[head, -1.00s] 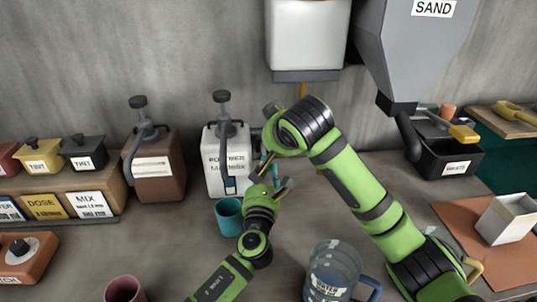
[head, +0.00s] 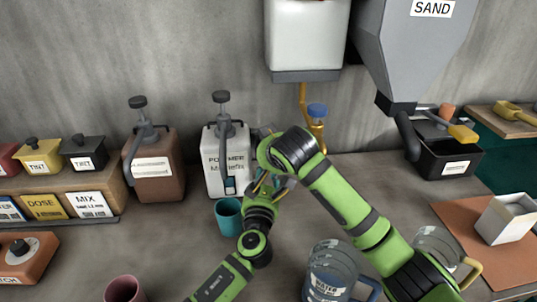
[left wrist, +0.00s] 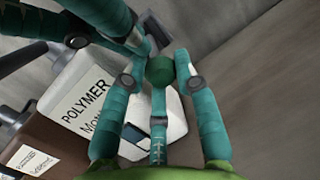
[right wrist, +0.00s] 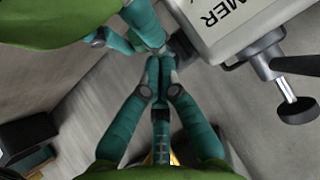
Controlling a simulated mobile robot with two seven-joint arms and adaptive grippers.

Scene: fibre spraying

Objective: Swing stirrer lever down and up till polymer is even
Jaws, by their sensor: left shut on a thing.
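The white polymer jug (head: 222,165) with a grey pump top stands against the back wall. It also shows in the left wrist view (left wrist: 78,98) and the right wrist view (right wrist: 212,30). My left gripper (head: 265,187) is right of the jug. In the left wrist view its fingers close around a dark green knob (left wrist: 160,70), which looks like the stirrer lever's end; the rest of the lever is mostly hidden. My right gripper (right wrist: 160,68) is close beside it, its fingertips together with nothing clear between them. In the head view my right wrist hides it.
A teal cup (head: 228,215) stands in front of the jug. A brown jug (head: 153,170) is to its left. A water jug (head: 328,272) stands at the front, near my right arm.

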